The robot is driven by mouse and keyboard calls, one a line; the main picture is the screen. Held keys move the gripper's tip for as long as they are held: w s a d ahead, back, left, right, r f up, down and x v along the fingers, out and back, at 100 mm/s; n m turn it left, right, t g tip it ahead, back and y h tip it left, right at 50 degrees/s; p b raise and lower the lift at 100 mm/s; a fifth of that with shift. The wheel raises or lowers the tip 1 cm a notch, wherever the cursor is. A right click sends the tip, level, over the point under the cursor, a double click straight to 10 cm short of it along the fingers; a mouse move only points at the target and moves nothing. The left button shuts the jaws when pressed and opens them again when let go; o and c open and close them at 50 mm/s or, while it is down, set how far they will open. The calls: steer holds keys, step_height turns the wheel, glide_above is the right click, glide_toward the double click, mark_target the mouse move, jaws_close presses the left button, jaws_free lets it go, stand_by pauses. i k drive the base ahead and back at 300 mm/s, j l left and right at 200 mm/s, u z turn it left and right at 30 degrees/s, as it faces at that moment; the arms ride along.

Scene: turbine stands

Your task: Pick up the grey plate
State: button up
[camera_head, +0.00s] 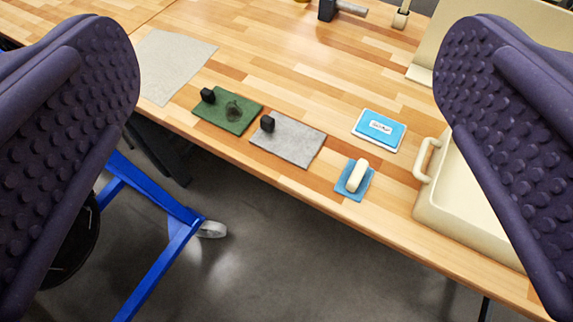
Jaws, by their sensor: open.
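The grey plate (292,144) lies flat on the wooden table near its front edge, with a small black block-shaped knob at its left end. My gripper (287,75) is open, its two purple studded fingers wide apart at the left and right of the view. The plate shows between the fingers, some way off, and neither finger touches it. Nothing is between the fingers.
A green plate (242,119) with dark knobs lies just left of the grey plate. A light grey sheet (172,70), a blue-and-white box (379,130), a blue pad with a cream piece (351,190) and a cream tray (455,220) are on the table (330,85). A blue frame (160,205) stands below.

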mark_target(290, 141)
steer(key=i+j, duration=0.25)
steer(key=i, duration=0.15)
steer(key=i+j+u, duration=0.1)
steer(key=i, duration=0.35)
steer(key=i+j, duration=0.3)
steer(key=i+u, duration=0.05)
steer(key=i, duration=0.05)
